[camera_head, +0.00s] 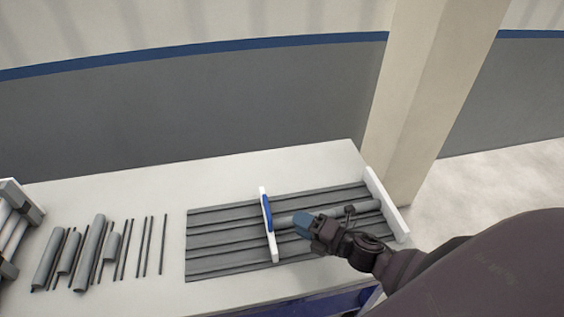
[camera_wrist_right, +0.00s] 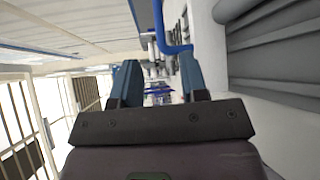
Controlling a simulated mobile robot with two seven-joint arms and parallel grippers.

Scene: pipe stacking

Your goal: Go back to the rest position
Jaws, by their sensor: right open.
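My right gripper (camera_head: 302,225) is over the grooved grey rack (camera_head: 220,240) on the white table, near the white divider with a blue strip (camera_head: 267,215). In the right wrist view its two blue-tipped fingers (camera_wrist_right: 160,85) stand apart with nothing between them. A grey pipe (camera_head: 362,207) lies on the rack behind the gripper, running towards the white end bar (camera_head: 385,204); the gripper hides part of it. I cannot tell from the head view whether the gripper touches the pipe. My left gripper is not in view.
Several grey pipes and thin rods (camera_head: 95,253) lie on the table left of the rack. A holder with pipes (camera_head: 16,222) stands at the left edge. A beige pillar (camera_head: 425,90) rises behind the table's right end. The table's back strip (camera_head: 200,175) is clear.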

